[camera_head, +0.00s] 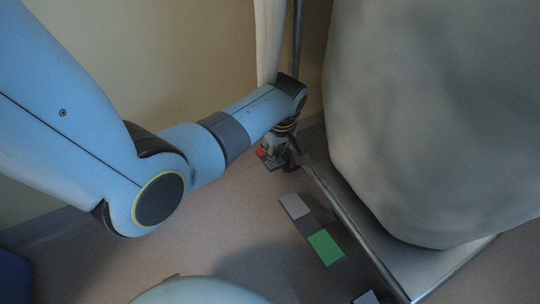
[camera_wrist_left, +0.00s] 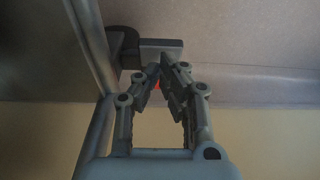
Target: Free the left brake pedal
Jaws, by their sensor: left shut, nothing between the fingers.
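The left brake pedal (camera_head: 263,153) appears as a small red-marked part low at the far end of the stretcher's rail, partly hidden by my gripper. In the left wrist view, a grey bar (camera_wrist_left: 163,47) sticks out from a dark collar beyond my fingertips, and a small red patch (camera_wrist_left: 158,85) shows between the fingers. My left gripper (camera_head: 284,150) points down beside the pedal, its fingers together and empty; it also shows in the left wrist view (camera_wrist_left: 161,76). I cannot tell whether it touches the pedal. My right gripper is out of view.
The stretcher's metal rail (camera_head: 345,215) runs from the pedal toward the lower right, under a large pale padded body (camera_head: 430,110). A strip with pale, dark and green sections (camera_head: 325,247) lies left of it. Bare floor (camera_head: 225,215) is open to the left. A wall stands behind.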

